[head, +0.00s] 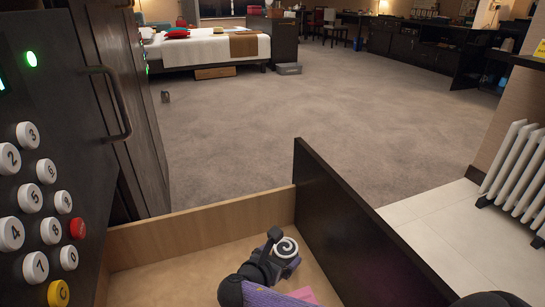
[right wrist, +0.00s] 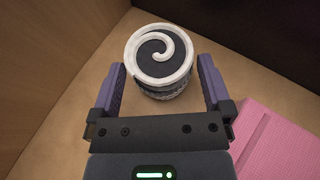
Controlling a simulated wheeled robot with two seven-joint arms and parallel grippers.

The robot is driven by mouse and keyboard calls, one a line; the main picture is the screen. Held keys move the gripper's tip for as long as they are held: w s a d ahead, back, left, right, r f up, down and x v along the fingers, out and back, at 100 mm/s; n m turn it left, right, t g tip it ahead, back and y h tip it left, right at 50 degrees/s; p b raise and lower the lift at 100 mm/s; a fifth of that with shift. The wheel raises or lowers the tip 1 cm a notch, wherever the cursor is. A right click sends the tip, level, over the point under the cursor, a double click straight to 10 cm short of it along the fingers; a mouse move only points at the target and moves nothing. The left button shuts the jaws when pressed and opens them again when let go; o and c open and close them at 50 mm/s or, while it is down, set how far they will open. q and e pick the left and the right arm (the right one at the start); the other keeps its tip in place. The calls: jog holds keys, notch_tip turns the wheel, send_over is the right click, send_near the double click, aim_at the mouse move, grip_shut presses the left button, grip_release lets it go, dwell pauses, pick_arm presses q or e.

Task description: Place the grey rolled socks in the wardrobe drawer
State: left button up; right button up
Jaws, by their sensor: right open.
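The grey rolled socks (head: 287,248), with a white spiral on the end, rest on the floor of the open wooden wardrobe drawer (head: 200,232). My right gripper (head: 284,257) reaches down into the drawer at the socks. In the right wrist view the socks (right wrist: 158,50) sit between and slightly beyond the spread fingertips of the right gripper (right wrist: 162,72). The fingers are open, with small gaps beside the roll. The lower side of the socks is partly hidden. My left gripper is out of view.
A pink folded item (right wrist: 275,140) lies in the drawer close to the right finger. The drawer's dark front panel (head: 350,225) rises on the right. A panel with numbered buttons (head: 40,180) and a handled door (head: 125,100) stand at left. Carpet beyond is mostly clear.

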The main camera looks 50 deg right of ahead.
aim_at(279, 257)
jog(key=p+v, duration=0.2)
jog(key=v, duration=0.1)
jog(key=shift+r, duration=0.3)
jog(key=shift+p+v, duration=0.55)
jog(key=shift+v, duration=0.5)
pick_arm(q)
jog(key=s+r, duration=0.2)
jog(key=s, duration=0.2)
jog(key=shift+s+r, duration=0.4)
pick_arm(e)
jog(key=shift+a+f, duration=0.15)
jog(key=shift+a, duration=0.15)
